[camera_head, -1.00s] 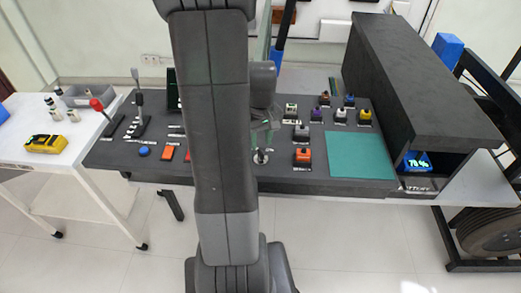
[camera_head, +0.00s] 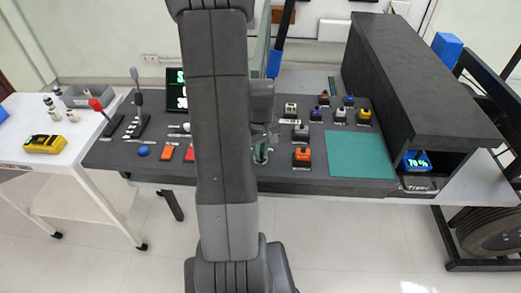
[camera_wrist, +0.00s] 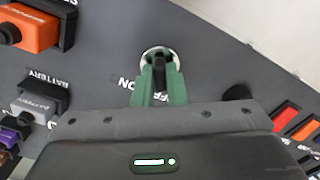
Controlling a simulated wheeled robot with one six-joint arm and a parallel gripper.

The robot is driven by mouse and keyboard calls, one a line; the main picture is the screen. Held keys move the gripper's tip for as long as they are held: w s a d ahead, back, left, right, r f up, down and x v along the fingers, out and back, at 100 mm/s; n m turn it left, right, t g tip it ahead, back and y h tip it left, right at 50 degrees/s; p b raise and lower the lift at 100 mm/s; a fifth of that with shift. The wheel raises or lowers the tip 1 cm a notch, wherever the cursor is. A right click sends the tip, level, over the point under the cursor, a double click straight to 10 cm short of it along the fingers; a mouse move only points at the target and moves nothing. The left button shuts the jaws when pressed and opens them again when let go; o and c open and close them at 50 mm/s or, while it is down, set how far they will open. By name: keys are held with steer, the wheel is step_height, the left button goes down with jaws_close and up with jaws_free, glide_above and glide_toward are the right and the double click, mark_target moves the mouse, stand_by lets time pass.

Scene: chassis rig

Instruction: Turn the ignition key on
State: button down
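The ignition key shows in the wrist view as a dark narrow piece (camera_wrist: 158,66) in a round silver lock (camera_wrist: 147,54) on the dark panel. The label by it reads "OFF" and "ON", partly covered by my gripper. My gripper (camera_wrist: 160,75) has its two green fingers on either side of the key, with the key filling the narrow gap between them. In the head view my gripper (camera_head: 262,152) is low at the panel's front middle, partly behind my arm, and the key cannot be made out there.
An orange switch (camera_head: 302,156) and several small coloured switches stand to the right of the lock, by a teal mat (camera_head: 360,155). A blue display (camera_head: 415,162) sits under the dark housing. Levers, a blue button (camera_head: 143,152) and a lit screen (camera_head: 178,88) are left of my arm.

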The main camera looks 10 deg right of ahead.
steer(key=shift+m, duration=0.3)
steer(key=m+b, duration=0.1)
steer(key=m, duration=0.4)
steer(key=shift+m, duration=0.3)
steer(key=m+b, duration=0.1)
steer(key=m, duration=0.4)
steer(key=shift+m, duration=0.3)
stand_by(0.3)
steer(key=c, duration=1.5)
jaws_free()
steer(key=shift+o, duration=0.2)
step_height(320, 180, up, 14)
steer(key=shift+p, duration=0.3)
